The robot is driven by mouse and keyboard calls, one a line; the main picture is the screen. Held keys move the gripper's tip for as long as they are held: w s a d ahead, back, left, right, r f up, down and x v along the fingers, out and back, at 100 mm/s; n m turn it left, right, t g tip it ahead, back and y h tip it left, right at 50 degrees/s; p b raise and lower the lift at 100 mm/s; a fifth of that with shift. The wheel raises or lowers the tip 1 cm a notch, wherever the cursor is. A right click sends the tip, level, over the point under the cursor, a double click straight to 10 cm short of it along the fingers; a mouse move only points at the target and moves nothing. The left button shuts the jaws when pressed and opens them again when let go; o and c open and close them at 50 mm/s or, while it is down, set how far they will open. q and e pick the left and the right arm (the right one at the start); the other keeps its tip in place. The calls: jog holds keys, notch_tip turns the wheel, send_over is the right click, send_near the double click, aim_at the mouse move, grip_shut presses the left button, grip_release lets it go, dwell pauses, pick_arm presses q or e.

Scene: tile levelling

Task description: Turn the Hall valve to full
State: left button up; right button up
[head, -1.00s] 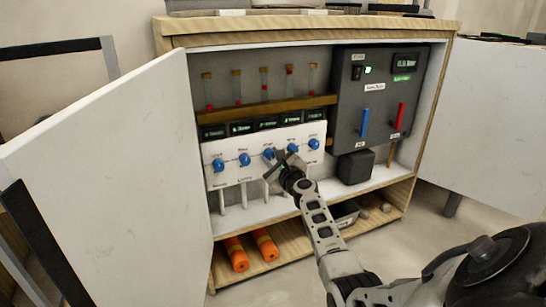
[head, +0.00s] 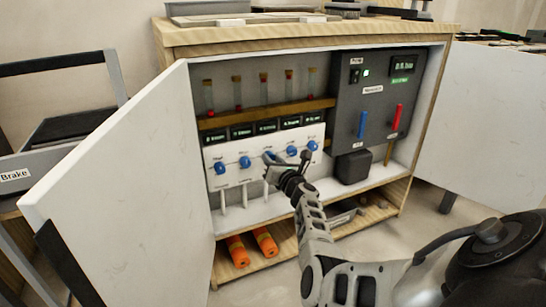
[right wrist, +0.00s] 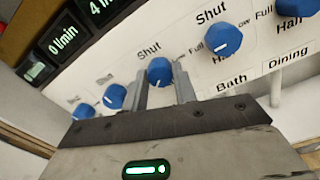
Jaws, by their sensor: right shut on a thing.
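A white valve panel (head: 233,183) inside the open cabinet carries a row of blue knobs. The middle knob (right wrist: 160,70) sits between the fingers of my right gripper (right wrist: 163,88), which is shut on it. In the head view the right gripper (head: 288,160) reaches the middle of the row and partly covers that knob. The name label under the held knob is hidden by the gripper; "Shut" is readable above it. The knob to its right (right wrist: 222,40) is marked "Bath", and the far right one (right wrist: 297,8) "Dining". My left gripper is not in view.
Small flow displays (head: 266,127) and glass tubes (head: 263,95) stand above the panel. A dark control box (head: 385,95) with a blue and a red lever is at the right. Open white doors (head: 110,185) flank the cabinet. Orange rolls (head: 238,252) lie on the lower shelf.

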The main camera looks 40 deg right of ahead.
pick_arm(q)
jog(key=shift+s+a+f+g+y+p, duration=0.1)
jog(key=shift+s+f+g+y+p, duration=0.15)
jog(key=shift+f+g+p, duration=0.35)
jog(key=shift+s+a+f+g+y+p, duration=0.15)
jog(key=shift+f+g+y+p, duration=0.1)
jog(key=shift+p, duration=0.6)
pick_arm(e)
jog(key=shift+f+m, duration=0.1)
jog(key=shift+m, duration=3.5)
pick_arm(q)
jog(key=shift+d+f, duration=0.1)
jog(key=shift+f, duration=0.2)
pick_arm(e)
jog(key=o, duration=1)
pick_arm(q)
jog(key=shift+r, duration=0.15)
